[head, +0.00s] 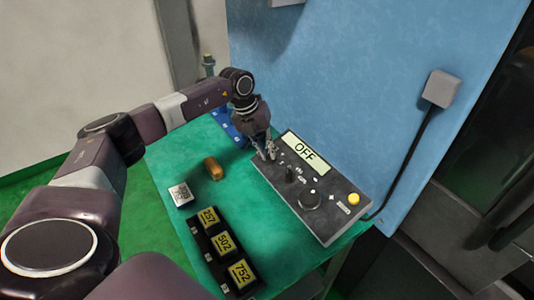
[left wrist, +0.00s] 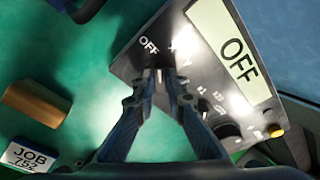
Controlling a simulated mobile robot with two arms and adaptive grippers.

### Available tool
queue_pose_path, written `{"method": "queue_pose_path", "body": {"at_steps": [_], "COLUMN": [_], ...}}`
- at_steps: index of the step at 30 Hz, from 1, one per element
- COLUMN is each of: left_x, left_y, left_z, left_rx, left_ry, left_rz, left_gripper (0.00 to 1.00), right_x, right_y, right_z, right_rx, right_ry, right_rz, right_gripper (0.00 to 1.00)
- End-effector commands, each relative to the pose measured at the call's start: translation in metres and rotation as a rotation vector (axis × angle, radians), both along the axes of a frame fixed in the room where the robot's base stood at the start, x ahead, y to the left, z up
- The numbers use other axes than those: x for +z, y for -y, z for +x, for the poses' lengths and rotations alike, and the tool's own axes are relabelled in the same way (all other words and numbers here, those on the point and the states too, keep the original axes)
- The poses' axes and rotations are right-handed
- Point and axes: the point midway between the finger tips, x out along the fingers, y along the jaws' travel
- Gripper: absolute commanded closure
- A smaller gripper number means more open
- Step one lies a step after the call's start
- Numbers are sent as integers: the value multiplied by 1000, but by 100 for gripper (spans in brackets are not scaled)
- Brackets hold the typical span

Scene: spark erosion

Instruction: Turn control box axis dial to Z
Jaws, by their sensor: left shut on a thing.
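The grey control box (head: 325,222) lies on the green table, and its display (head: 305,151) reads OFF. My left gripper (head: 270,153) reaches down to the box's far left corner. In the left wrist view, my left gripper (left wrist: 160,82) is shut on the axis dial (left wrist: 158,75), a small dark knob with a pale mark, beside the labels OFF, X and Y. The fingers hide most of the dial, and I see no Z label. My right gripper is not in view.
A second knob (head: 289,174), a large dial (head: 309,199) and a yellow button (head: 353,199) are on the box. A black rack (head: 223,255) with numbered yellow blocks, an orange-brown block (head: 213,168) and a white job tag (head: 181,194) are left of it. A blue wall (head: 350,80) rises behind.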

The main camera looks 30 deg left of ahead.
Motion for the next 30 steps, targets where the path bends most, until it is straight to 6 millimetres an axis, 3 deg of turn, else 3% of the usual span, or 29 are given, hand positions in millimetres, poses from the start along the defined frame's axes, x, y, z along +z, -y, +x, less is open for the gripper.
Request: {"method": "queue_pose_path", "body": {"at_steps": [30], "left_x": [-1], "left_y": [2], "left_z": [1], "left_rx": [-898], "left_ry": [142], "left_rz": [337], "left_gripper": [100], "right_x": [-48], "right_y": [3], "right_z": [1], "right_rx": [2], "right_ry": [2], "right_rz": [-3], "right_gripper": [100]}}
